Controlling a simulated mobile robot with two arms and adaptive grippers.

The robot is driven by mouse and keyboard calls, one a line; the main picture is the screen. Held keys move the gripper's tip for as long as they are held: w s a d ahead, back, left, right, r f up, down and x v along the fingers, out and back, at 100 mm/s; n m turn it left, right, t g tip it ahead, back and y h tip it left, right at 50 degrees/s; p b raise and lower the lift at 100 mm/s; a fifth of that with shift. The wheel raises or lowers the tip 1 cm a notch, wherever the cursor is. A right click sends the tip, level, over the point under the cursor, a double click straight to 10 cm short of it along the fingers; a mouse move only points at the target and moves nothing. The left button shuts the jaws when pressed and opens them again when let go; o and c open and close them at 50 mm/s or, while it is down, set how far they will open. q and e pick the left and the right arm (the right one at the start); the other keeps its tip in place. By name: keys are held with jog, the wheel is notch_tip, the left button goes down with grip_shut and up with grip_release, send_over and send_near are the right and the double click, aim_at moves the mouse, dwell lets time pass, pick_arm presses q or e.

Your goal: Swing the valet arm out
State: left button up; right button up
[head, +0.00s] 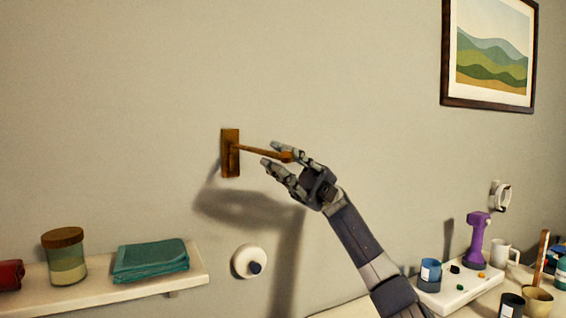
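The valet arm (262,152) is a thin brown rod with a small knob at its tip. It points to the right from a brown upright wall plate (230,153). My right gripper (271,153) reaches up from the lower right. Its two fingers lie around the outer end of the rod in the head view, one above and one below, a little apart. I cannot tell whether they press on the knob or only straddle it. My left gripper is not in view.
A shelf (120,303) at lower left holds a jar (65,256), folded teal cloths (151,260) and a red item (10,274). A round white wall fitting (249,261) is below the plate. Cups and a purple item (477,238) stand at lower right. A framed picture (490,55) hangs upper right.

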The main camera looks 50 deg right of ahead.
jog(key=v, duration=0.7)
jog(key=shift+d, duration=0.25)
dwell(0.6)
